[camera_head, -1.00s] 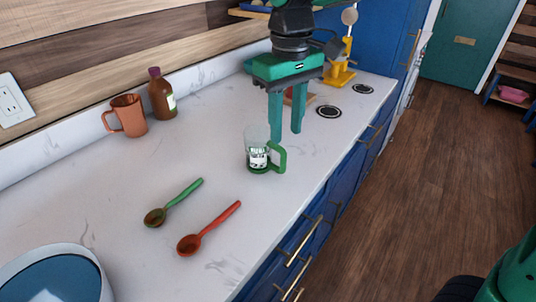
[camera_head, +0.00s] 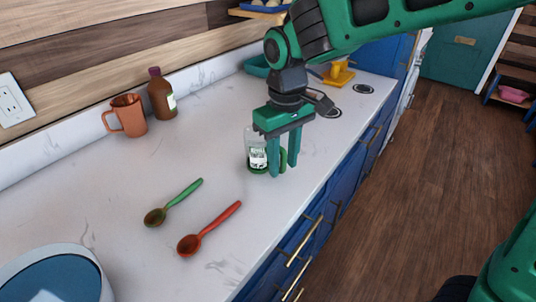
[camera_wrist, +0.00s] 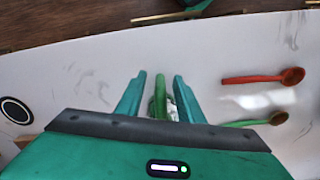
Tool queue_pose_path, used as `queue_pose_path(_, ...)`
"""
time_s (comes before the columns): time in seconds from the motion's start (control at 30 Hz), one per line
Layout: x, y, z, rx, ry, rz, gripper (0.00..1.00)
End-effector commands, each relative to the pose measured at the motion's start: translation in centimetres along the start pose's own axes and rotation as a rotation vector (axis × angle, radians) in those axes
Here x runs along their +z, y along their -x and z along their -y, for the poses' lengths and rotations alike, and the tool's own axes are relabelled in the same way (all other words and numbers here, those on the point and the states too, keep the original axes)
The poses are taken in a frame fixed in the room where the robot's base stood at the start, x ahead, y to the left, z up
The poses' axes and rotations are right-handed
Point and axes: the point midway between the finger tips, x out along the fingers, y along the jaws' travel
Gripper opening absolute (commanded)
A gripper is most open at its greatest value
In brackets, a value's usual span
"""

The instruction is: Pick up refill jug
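The refill jug, a clear vessel with a white label and green base and handle (camera_head: 257,158), stands upright on the white counter. My gripper (camera_head: 282,170) points down at the jug's handle side, and its fingers partly cover the jug in the head view. In the wrist view the green handle (camera_wrist: 160,98) lies between the two teal fingers of my gripper (camera_wrist: 157,95), with gaps on both sides. The gripper is open. Most of the jug's body is hidden behind the handle and gripper there.
A green spoon (camera_head: 173,203) and a red spoon (camera_head: 209,229) lie nearer on the counter. An orange mug (camera_head: 129,115) and a brown bottle (camera_head: 161,95) stand by the wall. A blue-white bowl (camera_head: 52,277) is at the near left. The counter's front edge is close right of the jug.

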Motion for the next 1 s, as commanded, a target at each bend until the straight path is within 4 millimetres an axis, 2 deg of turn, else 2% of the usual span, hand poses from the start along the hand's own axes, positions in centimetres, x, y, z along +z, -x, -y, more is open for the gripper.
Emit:
queue_pose_path(0.1,0.0,0.0,0.0,0.000,0.000,0.000,0.32)
queue_pose_path(0.23,0.0,0.0,0.0,0.000,0.000,0.000,0.01)
queue_pose_path(0.67,0.0,0.2,0.0,0.000,0.000,0.000,0.00)
queue_pose_path(1.0,0.0,3.1,0.0,0.000,0.000,-0.002,0.00)
